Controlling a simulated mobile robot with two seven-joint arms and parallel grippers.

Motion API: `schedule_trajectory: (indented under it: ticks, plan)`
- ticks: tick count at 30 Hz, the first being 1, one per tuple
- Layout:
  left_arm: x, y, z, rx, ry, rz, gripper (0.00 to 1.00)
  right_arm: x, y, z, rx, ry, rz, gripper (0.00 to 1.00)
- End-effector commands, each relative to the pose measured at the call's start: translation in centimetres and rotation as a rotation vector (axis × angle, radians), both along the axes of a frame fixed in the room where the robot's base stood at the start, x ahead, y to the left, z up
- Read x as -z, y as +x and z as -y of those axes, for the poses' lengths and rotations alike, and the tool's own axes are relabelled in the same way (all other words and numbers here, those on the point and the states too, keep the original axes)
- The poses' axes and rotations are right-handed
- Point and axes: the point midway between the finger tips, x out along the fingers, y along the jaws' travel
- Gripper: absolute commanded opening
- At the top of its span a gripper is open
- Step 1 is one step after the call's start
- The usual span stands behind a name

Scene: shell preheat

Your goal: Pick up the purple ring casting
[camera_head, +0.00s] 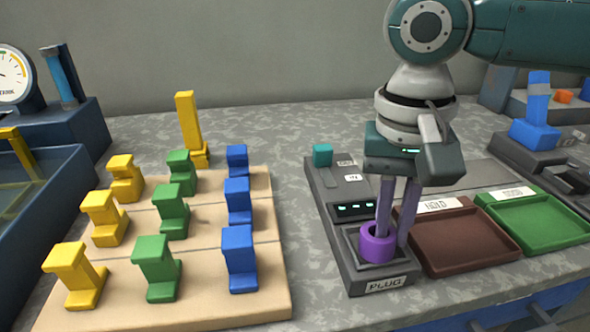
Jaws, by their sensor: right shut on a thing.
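The purple ring casting (377,246) sits upright at the PLUG end of a dark grey fixture (335,214). My right gripper (390,234) comes down from above, with its two pale purple-grey fingers reaching the ring. It is shut on the ring: one finger goes down at the ring's opening, the other stands at its right side. The ring looks still seated in the fixture's square recess; its underside is hidden. My left gripper is not in view.
A wooden board (210,315) with yellow, green and blue castings stands at left. A brown HOLD tray (465,262) and a green tray (540,236) lie right of the fixture. A blue bin (60,215) and a gauge (15,75) stand far left. A blue piece (535,130) stands at right.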

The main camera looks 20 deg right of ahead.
Motion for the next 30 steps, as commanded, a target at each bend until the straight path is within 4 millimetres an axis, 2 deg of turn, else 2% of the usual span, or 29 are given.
schedule_trajectory:
  ticks: [5, 11, 14, 21, 24, 30]
  plan:
    - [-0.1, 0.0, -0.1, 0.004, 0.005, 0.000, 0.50, -0.4, 0.0, 0.0, 0.000, 0.000, 0.001, 0.00]
    - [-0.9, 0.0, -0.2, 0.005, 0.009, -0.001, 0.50, -2.9, 0.1, 0.0, 0.000, 0.002, 0.004, 0.00]
    - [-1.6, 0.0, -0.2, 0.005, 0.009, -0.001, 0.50, -5.2, 0.1, 0.0, 0.001, 0.001, 0.005, 0.00]
    - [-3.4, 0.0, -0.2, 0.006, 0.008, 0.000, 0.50, -12.8, 0.1, 0.0, 0.000, 0.002, 0.006, 0.00]
    - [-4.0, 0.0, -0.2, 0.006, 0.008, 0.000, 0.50, -15.4, 0.1, 0.0, 0.000, 0.001, 0.005, 0.00]
    - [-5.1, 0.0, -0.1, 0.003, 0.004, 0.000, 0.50, -19.1, 0.1, 0.0, 0.001, 0.000, 0.003, 0.00]
